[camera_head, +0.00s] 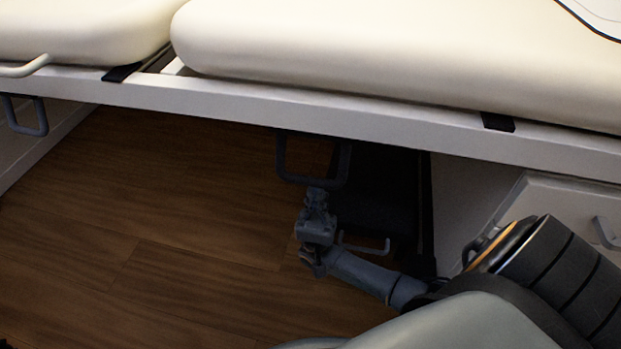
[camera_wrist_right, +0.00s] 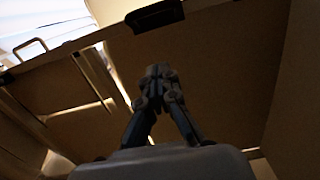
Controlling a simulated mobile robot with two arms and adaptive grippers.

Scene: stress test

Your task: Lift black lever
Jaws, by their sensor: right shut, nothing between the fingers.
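A dark loop-shaped lever (camera_head: 281,160) hangs below the white frame of the padded bed, near the middle of the head view. My right gripper (camera_head: 316,192) is under the bed edge, at the lower bar of this loop. It overlaps the bar in the picture, and I cannot tell whether it touches. In the right wrist view my right gripper (camera_wrist_right: 158,76) is shut with nothing between its fingers. A black piece (camera_wrist_right: 155,15) shows beyond the fingertips there, apart from them; it may be the lever seen from below. My left gripper is not in view.
The white bed frame (camera_head: 240,112) runs across above my right gripper. A second dark loop (camera_head: 42,116) hangs at the far left. A thin grey handle (camera_head: 372,250) is near my right forearm. A white cabinet (camera_head: 555,195) stands at right. Wooden floor (camera_head: 150,220) is clear at left.

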